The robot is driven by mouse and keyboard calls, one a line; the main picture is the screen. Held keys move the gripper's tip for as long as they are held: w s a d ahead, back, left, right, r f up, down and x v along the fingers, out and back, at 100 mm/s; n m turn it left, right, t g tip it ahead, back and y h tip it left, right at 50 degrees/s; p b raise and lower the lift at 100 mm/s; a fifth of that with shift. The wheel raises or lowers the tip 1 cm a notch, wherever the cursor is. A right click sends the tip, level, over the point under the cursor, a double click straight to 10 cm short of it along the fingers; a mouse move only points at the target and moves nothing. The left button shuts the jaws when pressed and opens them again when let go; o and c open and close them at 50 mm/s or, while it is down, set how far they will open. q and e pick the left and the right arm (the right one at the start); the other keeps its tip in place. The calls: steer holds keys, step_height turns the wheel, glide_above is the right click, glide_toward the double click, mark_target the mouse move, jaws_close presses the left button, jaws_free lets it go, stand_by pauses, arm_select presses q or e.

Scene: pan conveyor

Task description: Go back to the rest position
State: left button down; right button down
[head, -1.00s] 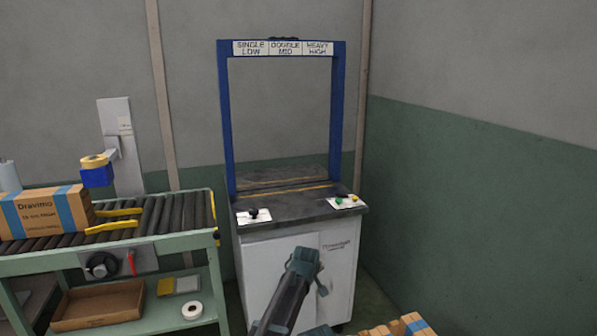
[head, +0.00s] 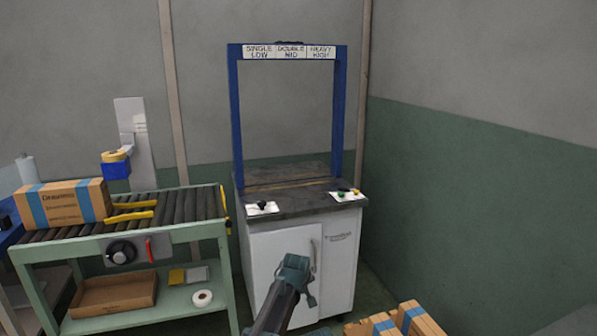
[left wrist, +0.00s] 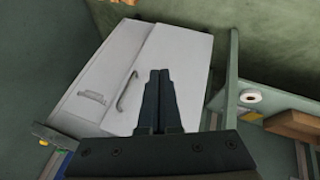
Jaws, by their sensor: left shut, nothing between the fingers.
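My left gripper (head: 296,264) is in front of the white cabinet (head: 270,262) of the strapping machine in the head view. In the left wrist view its two fingers (left wrist: 160,78) lie together, shut and empty, with the cabinet door and its handle (left wrist: 128,90) beyond them. The gripper appears apart from the cabinet, though the exact gap cannot be told. My right gripper does not show in either view.
A roller conveyor (head: 150,214) on a green frame stands at the left, bearing a taped carton (head: 63,206). The machine's blue arch (head: 236,120) rises behind its dark top. More cartons (head: 398,318) are at the bottom right. Green wall closes off the right.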

arm_select(q)
steer(key=s+a+f+m+g, duration=0.1)
steer(key=s+a+m+g, duration=0.1)
steer(key=s+a, duration=0.65)
steer(key=s+a+f+m+g+y, duration=0.15)
steer(key=s+a, duration=0.25)
steer(key=s, duration=0.9)
steer(key=s+a+f+m+g, duration=0.1)
steer(key=s+a+m+g, duration=0.1)
steer(key=s+a, duration=0.6)
steer(key=s+d+r+m+p, duration=0.1)
steer(key=d+r+p, duration=0.3)
steer(key=r+p, duration=0.5)
steer(key=s+d+r+m+p, duration=0.1)
steer(key=s+d+r+p, duration=0.2)
steer(key=r+p, duration=0.7)
steer(key=s+d+r+m+g+p, duration=0.1)
steer(key=s+d+r+m+p, duration=0.1)
steer(key=d+r+p, duration=0.4)
step_height(320, 180, up, 4)
steer(key=s+y+p, duration=0.1)
steer(key=p, duration=0.3)
steer(key=shift+r, duration=0.15)
